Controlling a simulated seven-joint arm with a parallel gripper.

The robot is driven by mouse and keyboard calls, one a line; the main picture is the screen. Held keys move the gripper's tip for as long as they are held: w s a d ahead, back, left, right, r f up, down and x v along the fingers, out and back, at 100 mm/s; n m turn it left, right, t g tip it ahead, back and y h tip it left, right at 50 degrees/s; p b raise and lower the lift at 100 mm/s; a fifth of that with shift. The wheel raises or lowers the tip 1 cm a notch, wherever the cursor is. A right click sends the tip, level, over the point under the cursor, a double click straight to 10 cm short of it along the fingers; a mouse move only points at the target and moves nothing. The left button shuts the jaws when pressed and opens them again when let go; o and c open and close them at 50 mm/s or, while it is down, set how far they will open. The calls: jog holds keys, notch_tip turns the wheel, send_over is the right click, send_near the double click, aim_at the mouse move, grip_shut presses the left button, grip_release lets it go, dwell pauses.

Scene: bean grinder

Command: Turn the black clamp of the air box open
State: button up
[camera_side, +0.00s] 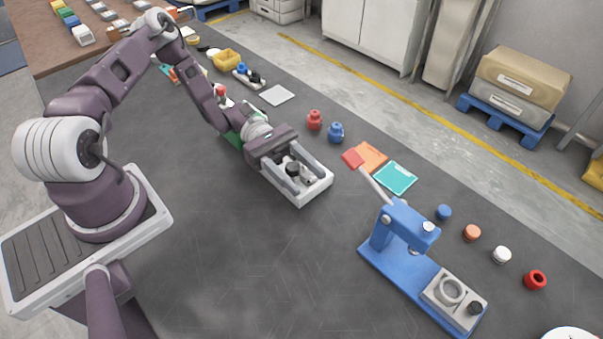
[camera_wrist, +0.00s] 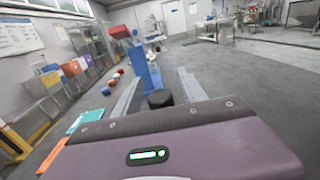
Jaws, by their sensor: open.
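The air box is a small white box (camera_side: 317,193) on the dark table, under my gripper in the side view. Its black clamp (camera_side: 293,168) shows as a short round black piece; in the wrist view the black piece (camera_wrist: 160,98) sits between my two fingers. My gripper (camera_side: 308,181) is open, reaching low over the box with one grey finger on each side of the clamp. In the wrist view my gripper (camera_wrist: 158,76) shows a gap beside the clamp. I cannot tell whether either finger touches it. My fingers and hand hide much of the box.
A blue lever press (camera_side: 400,228) stands to the right. Red (camera_side: 314,121) and blue (camera_side: 336,132) knobbed pieces, an orange tile (camera_side: 371,158) and a teal tile (camera_side: 396,178) lie behind. Several small round pieces line the right. The table in front of the box is clear.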

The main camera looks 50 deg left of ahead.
grip_shut()
jog(key=shift+t, duration=0.3)
jog(key=n+t, duration=0.1)
jog(key=t, duration=0.1)
jog(key=n+t+y, duration=0.1)
jog(key=n+t, duration=0.1)
jog(key=t, duration=0.1)
jog(key=w+n+t, duration=0.1)
jog(key=n+t, duration=0.1)
jog(key=shift+w+a+n+t+y, duration=0.15)
jog(key=shift+w+n+t+y, duration=0.1)
jog(key=shift+n+t+y, duration=0.85)
jog(key=shift+w+a+n+t+y, duration=0.2)
jog(key=shift+n+t+y, duration=0.5)
jog(key=shift+t, duration=0.8)
grip_release()
